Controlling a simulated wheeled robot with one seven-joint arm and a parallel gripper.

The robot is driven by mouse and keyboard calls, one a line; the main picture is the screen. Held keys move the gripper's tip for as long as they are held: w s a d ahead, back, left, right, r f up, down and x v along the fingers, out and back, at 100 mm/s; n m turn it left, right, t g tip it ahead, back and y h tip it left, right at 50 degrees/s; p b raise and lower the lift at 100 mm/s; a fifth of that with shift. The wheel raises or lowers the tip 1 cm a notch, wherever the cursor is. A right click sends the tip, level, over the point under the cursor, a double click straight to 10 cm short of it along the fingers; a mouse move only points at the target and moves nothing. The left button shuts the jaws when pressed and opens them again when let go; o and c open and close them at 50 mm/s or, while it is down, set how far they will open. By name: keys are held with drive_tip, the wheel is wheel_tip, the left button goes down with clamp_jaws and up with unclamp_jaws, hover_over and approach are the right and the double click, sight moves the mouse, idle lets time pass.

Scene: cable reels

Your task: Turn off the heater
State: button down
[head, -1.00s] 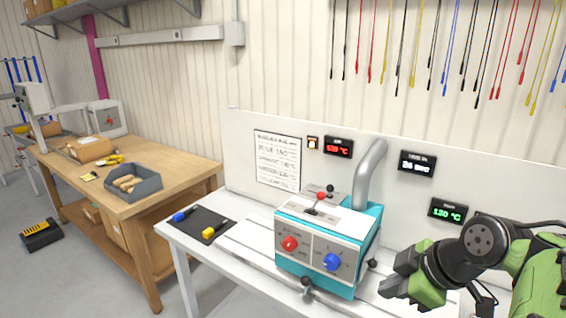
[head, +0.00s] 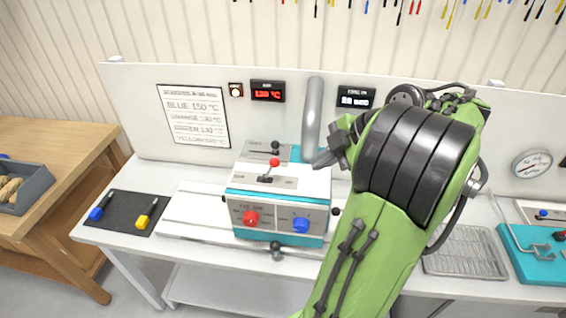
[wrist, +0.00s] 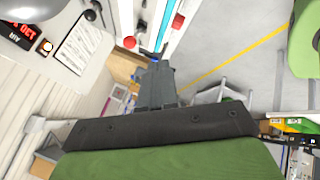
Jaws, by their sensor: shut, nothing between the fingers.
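The heater is a teal and white box (head: 262,182) on the white bench. Its front has a red knob (head: 251,218) and a blue knob (head: 300,225). A lever with a red ball (head: 274,162) stands up from its top. A grey pipe (head: 312,110) rises behind it. A red-lit display (head: 267,92) and a small lit switch (head: 236,90) are on the back panel. My gripper (head: 328,156) is above the heater's right side, apart from the lever, partly hidden by my arm. In the wrist view its fingers (wrist: 155,58) are together and empty, near a red part.
A white-lit display (head: 356,97) and a paper chart (head: 193,115) are on the panel. A black mat (head: 128,212) with two marker-like tools lies left. A wire rack (head: 464,254) and a teal device (head: 535,265) are right.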

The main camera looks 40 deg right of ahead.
drive_tip(key=b+x, duration=0.2)
drive_tip(key=x, duration=0.8)
drive_tip(key=shift+w+a+f, duration=0.15)
drive_tip(key=shift+w+f, duration=0.05)
drive_tip(key=shift+w, duration=0.05)
drive_tip(key=w, duration=0.1)
drive_tip(key=w+d+p, duration=0.1)
drive_tip(key=w, duration=0.1)
drive_tip(key=shift+w+d+r, duration=0.25)
drive_tip(key=shift+w+r, duration=0.1)
drive_tip(key=shift+w+a+r+g+h+b, duration=0.3)
drive_tip(key=shift+w+a+r+g+h, duration=0.1)
drive_tip(key=shift+g, duration=0.2)
drive_tip(key=shift+w+a+r+g+h+b, duration=0.15)
drive_tip(key=shift+w+a+g+h+b, duration=0.15)
drive_tip(key=shift+w+g+b, duration=0.15)
drive_tip(key=w+a+r+g+h, duration=0.1)
drive_tip(key=w+a+r+g+h+b, duration=0.1)
drive_tip(key=g, duration=0.1)
drive_tip(key=shift+w+r+n+h, duration=0.25)
drive_tip(key=shift+w+n+h, duration=0.05)
drive_tip(key=shift+w, duration=0.05)
drive_tip(key=shift+a+r, duration=0.1)
drive_tip(key=shift+a, duration=0.05)
